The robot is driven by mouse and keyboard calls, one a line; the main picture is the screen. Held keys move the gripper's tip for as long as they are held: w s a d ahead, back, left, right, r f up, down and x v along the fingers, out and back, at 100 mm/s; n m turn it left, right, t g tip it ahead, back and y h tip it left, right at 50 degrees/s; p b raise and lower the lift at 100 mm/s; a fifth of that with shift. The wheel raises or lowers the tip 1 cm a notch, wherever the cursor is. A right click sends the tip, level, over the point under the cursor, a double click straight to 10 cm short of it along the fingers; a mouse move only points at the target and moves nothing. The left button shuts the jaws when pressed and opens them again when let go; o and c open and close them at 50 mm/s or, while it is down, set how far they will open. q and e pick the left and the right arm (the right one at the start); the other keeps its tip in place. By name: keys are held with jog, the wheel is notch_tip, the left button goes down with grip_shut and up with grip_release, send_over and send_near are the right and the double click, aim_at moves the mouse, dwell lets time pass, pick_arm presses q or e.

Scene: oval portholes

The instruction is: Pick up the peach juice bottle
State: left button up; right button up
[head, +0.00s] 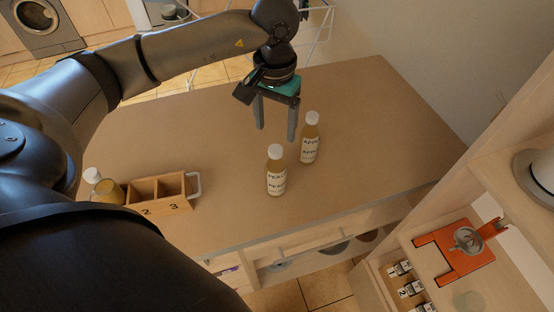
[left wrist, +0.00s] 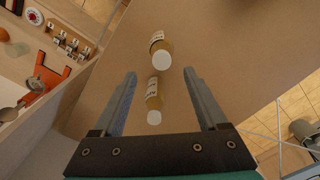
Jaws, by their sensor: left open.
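The peach juice bottle (head: 276,176), with a white cap and a label starting "PEAC", stands upright near the table's front edge. A similar apple bottle (head: 310,145) stands just behind it to the right. In the left wrist view the farther bottle (left wrist: 158,43) appears to be the peach one, beyond the fingertips. The nearer one (left wrist: 152,92), seemingly the apple one, shows between the fingers of the left gripper (left wrist: 159,75). My right gripper is not seen.
A wooden caddy (head: 165,207) with a handle and numbers stands at the table's left, with yellowish contents at its left end. A shelf with an orange tool (head: 462,253) is at the lower right. The table (head: 215,150) between caddy and bottles is clear.

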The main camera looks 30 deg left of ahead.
aim_at(276, 148)
pick_arm(q)
notch_tip(276, 148, down, 3)
jog(key=shift+f, duration=0.6)
jog(key=shift+f+p, duration=0.3)
jog(key=shift+p, duration=0.1)
jog(key=f, duration=0.2)
jog(key=f+p, duration=0.1)
jog(key=f, duration=0.1)
jog(key=shift+w+a+f, duration=0.1)
jog(key=shift+w+a, duration=0.05)
jog(key=shift+w, duration=0.1)
jog(key=shift+f, duration=0.15)
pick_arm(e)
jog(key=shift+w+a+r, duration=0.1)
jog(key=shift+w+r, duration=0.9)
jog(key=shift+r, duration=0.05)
pick_arm(q)
jog(key=c, duration=1.2)
jog(key=shift+w, duration=0.1)
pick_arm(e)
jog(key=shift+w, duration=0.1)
